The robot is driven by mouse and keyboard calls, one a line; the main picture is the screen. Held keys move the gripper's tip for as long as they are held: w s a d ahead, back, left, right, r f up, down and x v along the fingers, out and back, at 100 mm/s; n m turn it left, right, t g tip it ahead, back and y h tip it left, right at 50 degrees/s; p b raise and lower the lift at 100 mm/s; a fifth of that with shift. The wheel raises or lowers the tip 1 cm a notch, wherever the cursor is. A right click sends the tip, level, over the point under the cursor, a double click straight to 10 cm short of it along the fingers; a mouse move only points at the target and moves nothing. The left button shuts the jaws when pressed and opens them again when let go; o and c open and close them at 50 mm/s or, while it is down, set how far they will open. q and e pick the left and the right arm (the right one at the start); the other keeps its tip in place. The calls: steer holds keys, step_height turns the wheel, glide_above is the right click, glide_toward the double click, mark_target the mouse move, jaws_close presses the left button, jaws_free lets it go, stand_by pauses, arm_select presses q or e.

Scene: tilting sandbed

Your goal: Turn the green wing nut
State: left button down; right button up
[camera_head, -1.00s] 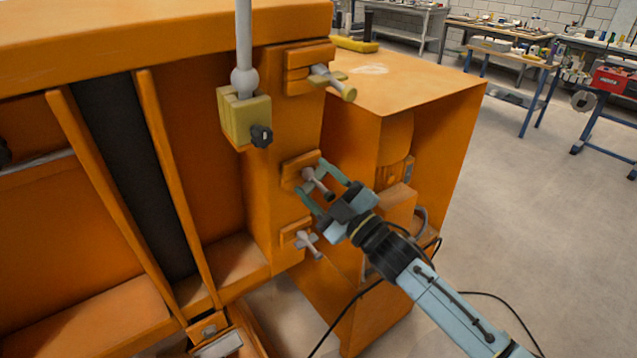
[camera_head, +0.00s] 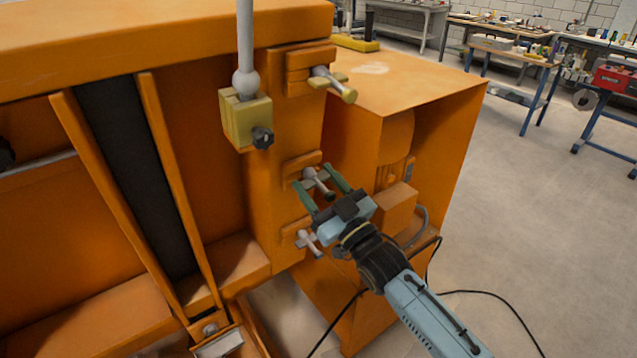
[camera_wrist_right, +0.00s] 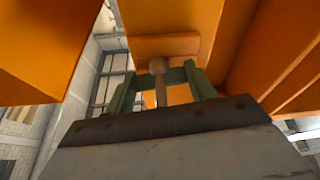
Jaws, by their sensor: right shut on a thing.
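The green wing nut (camera_wrist_right: 177,76) sits on the middle bolt of the orange panel, between my right gripper's fingers. Its green is hard to tell apart from the green-grey fingers, which partly hide it. The pale bolt end (camera_head: 321,186) sticks out between the fingers, and its round tip also shows in the right wrist view (camera_wrist_right: 158,66). My right gripper (camera_head: 315,176) reaches in from the lower right and is shut on the wing nut, one finger on each side. My left gripper is not in view.
An olive-yellow wing nut (camera_head: 326,82) is above and a grey one (camera_head: 307,240) just below, close to the gripper. A yellow clamp block with a dark knob (camera_head: 262,138) holds a rod at upper left. An orange cabinet (camera_head: 420,110) stands behind; black cables hang below.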

stand_by(0.4)
steer(key=o, duration=1)
steer(key=b+v, duration=0.1)
steer(key=v, duration=1.2)
steer(key=shift+s+d+f+b, duration=0.1)
steer(key=shift+s+d+b, duration=0.1)
steer(key=shift+b, duration=0.1)
steer(key=shift+a, duration=0.1)
